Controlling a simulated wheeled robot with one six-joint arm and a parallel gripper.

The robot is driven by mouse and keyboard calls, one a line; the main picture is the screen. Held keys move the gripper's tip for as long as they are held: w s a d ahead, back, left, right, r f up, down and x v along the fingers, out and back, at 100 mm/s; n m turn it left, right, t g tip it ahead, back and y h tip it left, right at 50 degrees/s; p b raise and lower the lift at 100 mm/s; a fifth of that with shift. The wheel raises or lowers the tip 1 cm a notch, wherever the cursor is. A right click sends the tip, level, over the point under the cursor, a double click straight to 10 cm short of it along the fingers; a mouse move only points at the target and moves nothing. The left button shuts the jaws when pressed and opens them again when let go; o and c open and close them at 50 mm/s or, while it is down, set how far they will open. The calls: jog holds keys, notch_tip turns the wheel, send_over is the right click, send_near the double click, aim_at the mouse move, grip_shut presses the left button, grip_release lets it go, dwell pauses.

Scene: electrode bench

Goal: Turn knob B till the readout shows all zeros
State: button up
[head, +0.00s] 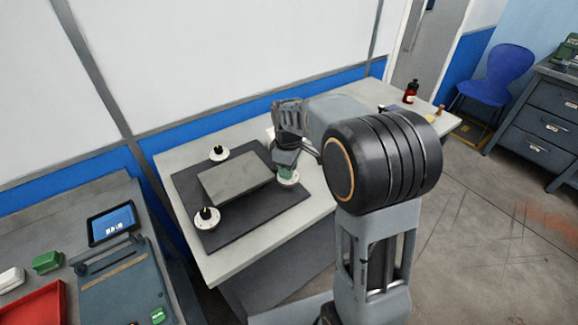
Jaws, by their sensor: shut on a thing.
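My gripper (286,168) points down at the right side of the dark mat and is shut on the right knob. That knob's white round base (290,180) shows below the fingers; its top is mostly hidden by them. Two other black knobs on white round bases stand free, one at the back (219,153) and one at the front left (207,215). I cannot read any letter on the knobs, so I cannot tell which is B. A dark tablet with a blue screen (112,222) on the left bench shows small white marks too small to read.
A grey slab (235,180) lies between the knobs on the dark mat (248,222). The left bench holds a red tray (35,305) and a green block (47,262). The table's front left is clear.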

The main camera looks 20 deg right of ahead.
jog(key=m, duration=0.4)
jog(key=shift+r+m+p, duration=0.1)
jog(key=shift+m+p, duration=0.2)
jog(key=shift+p, duration=0.1)
jog(key=m, duration=0.4)
jog(key=shift+m+p, duration=0.3)
jog(key=m, duration=0.4)
jog(key=shift+w, duration=0.1)
jog(key=shift+m+p, duration=0.45)
jog(key=shift+m, duration=1.85)
jog(key=o, duration=0.9)
notch_tip(320, 180, up, 14)
jog(key=shift+f, duration=0.15)
